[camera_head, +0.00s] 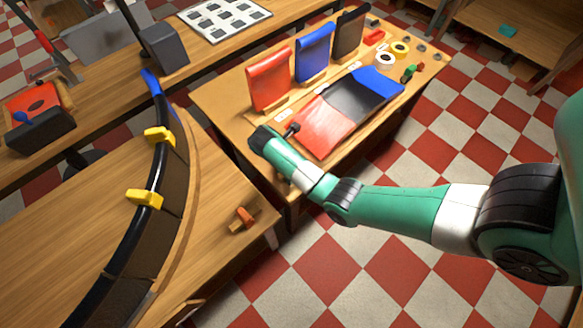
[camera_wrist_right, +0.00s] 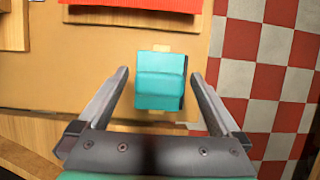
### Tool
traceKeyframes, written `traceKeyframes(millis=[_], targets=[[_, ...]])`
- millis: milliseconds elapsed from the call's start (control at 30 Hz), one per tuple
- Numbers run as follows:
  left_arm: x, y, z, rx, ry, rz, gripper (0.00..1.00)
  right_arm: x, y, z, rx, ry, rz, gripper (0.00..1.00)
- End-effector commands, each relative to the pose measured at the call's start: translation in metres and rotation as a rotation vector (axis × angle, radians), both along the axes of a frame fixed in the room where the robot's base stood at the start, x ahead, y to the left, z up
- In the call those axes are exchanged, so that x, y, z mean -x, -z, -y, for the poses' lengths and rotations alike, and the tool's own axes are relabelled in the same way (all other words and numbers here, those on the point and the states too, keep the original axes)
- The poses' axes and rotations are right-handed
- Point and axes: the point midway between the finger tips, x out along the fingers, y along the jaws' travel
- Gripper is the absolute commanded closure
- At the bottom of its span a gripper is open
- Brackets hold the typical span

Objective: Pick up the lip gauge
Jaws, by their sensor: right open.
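A small teal block (camera_wrist_right: 160,82), which I take to be the lip gauge, lies on the tan surface in the right wrist view. It has a dark right edge and a pale tab at its top. My right gripper (camera_wrist_right: 158,76) is open, with one finger on each side of the block. Gaps show between the block and both fingers. In the head view my right arm reaches in from the right to the near-left corner of the middle table, and it hides the block there. My left gripper is not in view.
The middle table (camera_head: 225,93) holds upright red (camera_head: 270,78), blue (camera_head: 315,52) and black panels (camera_head: 350,33). A red, black and blue sheet (camera_head: 345,107) lies before them. Tape rolls (camera_head: 400,47) sit at its far end. A curved dark duct (camera_head: 150,215) with yellow clamps (camera_head: 145,199) stands left.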

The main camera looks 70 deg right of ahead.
Motion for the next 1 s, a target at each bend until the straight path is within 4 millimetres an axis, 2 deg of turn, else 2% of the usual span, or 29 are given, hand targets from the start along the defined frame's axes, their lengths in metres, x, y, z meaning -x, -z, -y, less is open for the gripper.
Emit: traceKeyframes(millis=[167, 633, 1000], targets=[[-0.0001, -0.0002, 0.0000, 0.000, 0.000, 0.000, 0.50, -0.0001, -0.0001, 0.0001, 0.000, 0.000, 0.000, 0.00], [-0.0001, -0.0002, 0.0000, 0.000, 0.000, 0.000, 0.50, -0.0001, -0.0005, 0.0000, 0.000, 0.000, 0.000, 0.85], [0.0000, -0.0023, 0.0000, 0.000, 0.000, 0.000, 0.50, -0.0005, -0.0076, 0.0003, 0.001, -0.001, 0.002, 0.85]])
